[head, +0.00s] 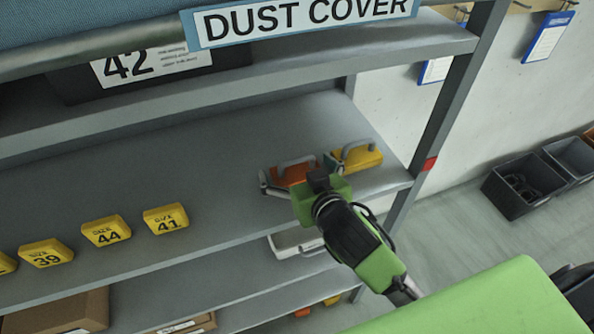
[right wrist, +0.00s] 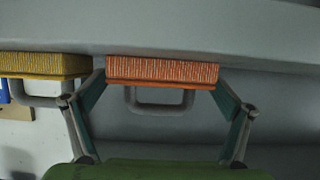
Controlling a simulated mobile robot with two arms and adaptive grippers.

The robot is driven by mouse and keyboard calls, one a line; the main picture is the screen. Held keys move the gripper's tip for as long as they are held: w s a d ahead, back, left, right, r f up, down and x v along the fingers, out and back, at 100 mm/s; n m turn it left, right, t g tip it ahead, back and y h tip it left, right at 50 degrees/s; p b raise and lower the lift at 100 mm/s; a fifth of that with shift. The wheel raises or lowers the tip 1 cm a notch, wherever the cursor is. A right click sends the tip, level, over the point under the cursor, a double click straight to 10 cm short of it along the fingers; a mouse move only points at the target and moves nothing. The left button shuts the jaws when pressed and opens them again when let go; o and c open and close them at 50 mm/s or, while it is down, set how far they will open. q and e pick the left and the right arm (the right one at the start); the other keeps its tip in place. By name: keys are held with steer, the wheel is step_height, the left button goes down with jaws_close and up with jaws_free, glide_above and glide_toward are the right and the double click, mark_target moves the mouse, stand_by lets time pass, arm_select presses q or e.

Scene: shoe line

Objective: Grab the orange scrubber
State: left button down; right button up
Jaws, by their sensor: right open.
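The orange scrubber (head: 291,175) has a grey handle and sits on the grey middle shelf, near its right end. It also shows in the right wrist view (right wrist: 162,70), with its handle towards me. My right gripper (head: 297,178) is at the scrubber, with its fingers spread. In the right wrist view the gripper (right wrist: 160,85) has one finger on each side of the scrubber, close to its ends; I cannot tell whether they touch it. The gripper body partly hides the scrubber in the head view. My left gripper is not in view.
A yellow scrubber (head: 357,158) with a grey handle sits close beside the orange one, to its right. Yellow size blocks (head: 166,218) line the shelf's left front. The upper shelf (head: 300,62) overhangs behind. A shelf post (head: 430,160) stands at the right.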

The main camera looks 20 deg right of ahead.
steer(key=shift+x, duration=1)
steer(key=shift+s, duration=0.1)
steer(key=c, duration=1.2)
